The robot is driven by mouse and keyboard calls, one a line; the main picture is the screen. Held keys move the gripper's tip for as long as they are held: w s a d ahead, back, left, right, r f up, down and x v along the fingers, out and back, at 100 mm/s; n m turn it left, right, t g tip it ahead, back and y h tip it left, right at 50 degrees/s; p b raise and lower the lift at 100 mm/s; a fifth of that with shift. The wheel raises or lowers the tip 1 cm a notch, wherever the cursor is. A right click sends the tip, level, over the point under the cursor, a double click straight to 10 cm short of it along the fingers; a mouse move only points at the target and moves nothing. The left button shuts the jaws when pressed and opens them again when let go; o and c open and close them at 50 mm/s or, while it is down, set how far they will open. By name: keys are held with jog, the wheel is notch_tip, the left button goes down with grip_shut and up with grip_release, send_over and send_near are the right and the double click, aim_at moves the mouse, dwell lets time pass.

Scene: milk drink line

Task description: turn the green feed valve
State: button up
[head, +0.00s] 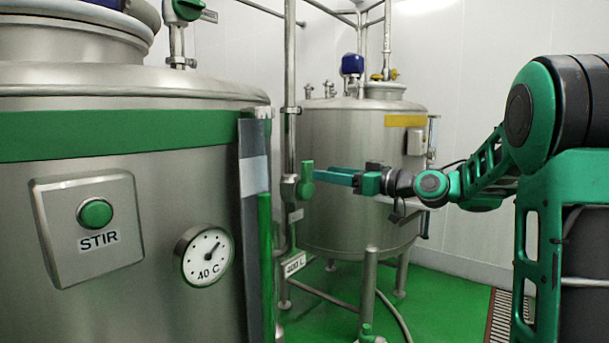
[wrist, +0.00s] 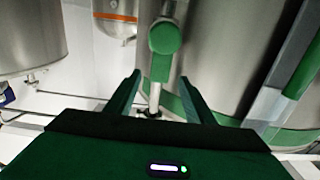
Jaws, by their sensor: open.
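The green valve handle (head: 307,181) sits upright on a vertical steel pipe beside the front tank. In the wrist view the green handle (wrist: 164,42) shows its round end and a short lever, ahead of the fingertips and lined up with the gap between them. My gripper (head: 322,175) reaches in from the right, with its fingers pointing left at the handle. In the wrist view my gripper (wrist: 160,76) is open, with one finger on each side of the lever's lower end. I cannot tell whether either finger touches it.
The front tank (head: 150,190) carries a green STIR button (head: 95,213) and a dial (head: 204,256). A rear tank (head: 345,160) stands close behind my gripper. Another green valve (head: 188,9) is above the front tank. A hose lies on the green floor (head: 430,305).

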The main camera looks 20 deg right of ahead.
aim_at(309, 171)
jog(key=x, duration=0.8)
jog(key=c, duration=1.2)
jog(key=shift+a, duration=0.15)
grip_shut()
